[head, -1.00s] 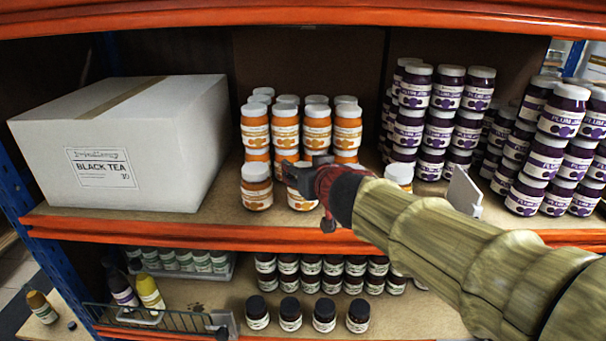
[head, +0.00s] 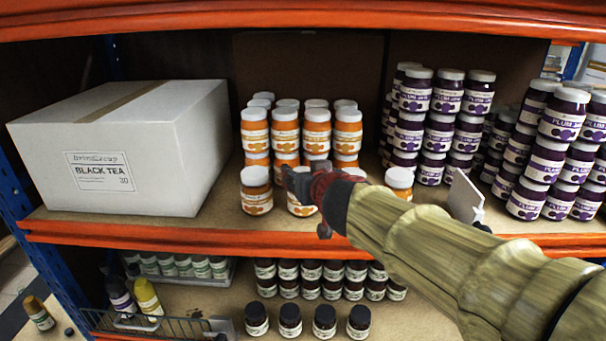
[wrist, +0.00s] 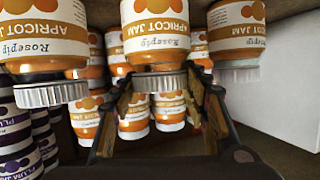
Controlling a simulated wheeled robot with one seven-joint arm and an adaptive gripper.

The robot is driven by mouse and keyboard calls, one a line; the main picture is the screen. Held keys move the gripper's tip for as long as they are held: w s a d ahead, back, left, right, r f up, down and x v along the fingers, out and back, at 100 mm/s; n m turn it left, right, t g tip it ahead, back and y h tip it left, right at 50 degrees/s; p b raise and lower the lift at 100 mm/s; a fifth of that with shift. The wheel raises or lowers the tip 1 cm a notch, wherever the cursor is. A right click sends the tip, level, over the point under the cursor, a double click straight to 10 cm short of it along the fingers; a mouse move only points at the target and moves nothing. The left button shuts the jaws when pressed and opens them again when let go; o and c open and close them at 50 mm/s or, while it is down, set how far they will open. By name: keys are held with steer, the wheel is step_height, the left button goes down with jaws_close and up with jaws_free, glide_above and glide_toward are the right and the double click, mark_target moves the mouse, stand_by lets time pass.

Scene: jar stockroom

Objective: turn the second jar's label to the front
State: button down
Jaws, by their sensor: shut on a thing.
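The second jar (head: 302,206) is an orange apricot jam jar with a white lid, in the front row of the middle shelf. In the upside-down wrist view it is the centre jar (wrist: 155,45), with its "Rosepip Apricot Jam" label facing the camera. My gripper (head: 298,180) is shut on this jar near its lid, one finger on each side in the wrist view (wrist: 163,98). The gripper hides the upper part of the jar in the head view. The jar stands upright.
The first jar (head: 256,190) stands close on the left, another front jar (head: 399,180) on the right. Stacked apricot jars (head: 316,130) stand behind. A white Black Tea box (head: 130,150) is at left, plum jam stacks (head: 440,120) at right. A pale upright plate (head: 465,197) stands near the shelf edge.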

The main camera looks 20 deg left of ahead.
steer(key=c, duration=0.9)
jaws_free()
steer(key=shift+f, duration=0.2)
steer(key=shift+v, duration=6.1)
